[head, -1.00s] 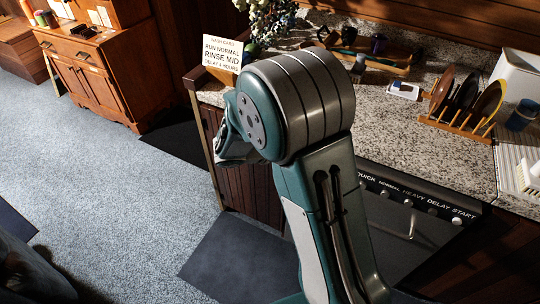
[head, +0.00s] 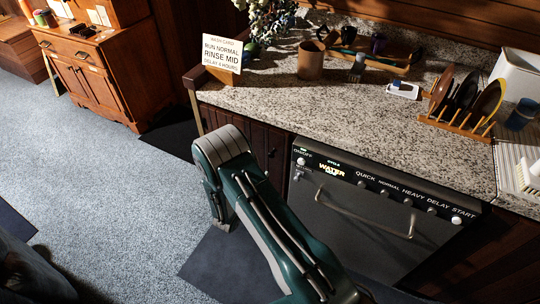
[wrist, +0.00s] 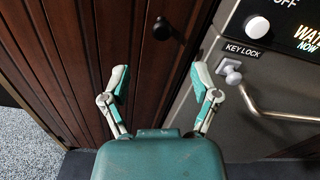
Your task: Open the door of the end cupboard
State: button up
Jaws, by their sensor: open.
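The end cupboard door (head: 240,128) is dark reddish wood with vertical planks, at the counter's left end beside the dishwasher. It looks shut. In the wrist view the door (wrist: 75,60) fills the left and middle, with a small round dark knob (wrist: 161,29) near its right edge. My gripper (wrist: 160,82) is open and empty, its two fingers spread apart. The knob appears above and between the fingertips in that view, apart from them. In the head view my arm hides the gripper and the lower part of the door.
The dishwasher (head: 350,215), with a bar handle (head: 365,222), adjoins the cupboard on the right; its key lock knob (wrist: 232,75) is near my right finger. A granite counter (head: 290,115) holds a sign card (head: 222,55) and a dish rack (head: 460,122). Carpet to the left is open.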

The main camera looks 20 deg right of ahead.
aim_at(270, 156)
jog(key=x, duration=0.9)
jog(key=shift+w+d, duration=0.1)
jog(key=shift+d, duration=0.1)
grip_shut()
